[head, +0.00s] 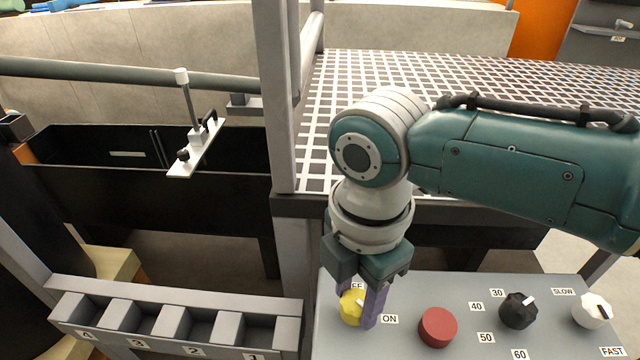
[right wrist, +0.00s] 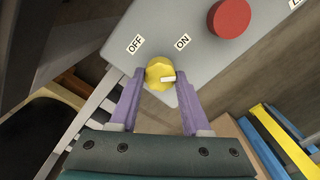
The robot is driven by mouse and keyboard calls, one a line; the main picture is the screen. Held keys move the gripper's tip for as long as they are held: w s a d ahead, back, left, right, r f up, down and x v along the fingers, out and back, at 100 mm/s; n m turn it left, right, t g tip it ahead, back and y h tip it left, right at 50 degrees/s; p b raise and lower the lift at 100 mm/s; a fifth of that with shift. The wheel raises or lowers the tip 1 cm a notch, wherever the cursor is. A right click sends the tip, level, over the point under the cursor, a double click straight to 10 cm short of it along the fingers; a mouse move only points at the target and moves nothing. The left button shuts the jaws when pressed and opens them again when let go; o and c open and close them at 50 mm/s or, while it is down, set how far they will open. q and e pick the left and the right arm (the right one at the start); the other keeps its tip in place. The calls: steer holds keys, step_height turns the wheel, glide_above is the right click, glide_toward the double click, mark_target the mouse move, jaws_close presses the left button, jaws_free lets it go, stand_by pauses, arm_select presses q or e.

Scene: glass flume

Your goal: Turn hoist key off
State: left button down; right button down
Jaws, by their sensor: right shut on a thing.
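The hoist key is a yellow knob (head: 350,309) with a white pointer, on the grey control panel (head: 400,346) in the head view. My right gripper (head: 358,304) comes down over it with its purple fingers on either side, shut on the knob. In the right wrist view the yellow knob (right wrist: 156,69) sits between the fingertips. Its white pointer points right, nearer the ON label (right wrist: 182,41) than the OFF label (right wrist: 135,44). In the head view the OFF label is partly hidden by the gripper. My left gripper is not in view.
A red button (head: 438,328) stands just right of the knob. A black dial (head: 518,311) and a white dial (head: 591,311) are further right. A numbered slotted rack (head: 230,350) lies left of the panel. A grey upright post (head: 279,100) stands behind, beside a grated deck (head: 440,75).

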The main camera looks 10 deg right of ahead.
mark_target(355, 300)
steer(key=m+p, duration=0.2)
steer(key=m, duration=0.2)
steer(key=shift+r+m, duration=0.1)
steer(key=shift+m, duration=0.2)
steer(key=shift+m+p, duration=0.8)
steer(key=shift+m, duration=1.7)
steer(key=shift+w, duration=0.1)
steer(key=shift+c, duration=1.9)
jaws_free()
step_height(355, 300, up, 10)
steer(key=p, duration=0.4)
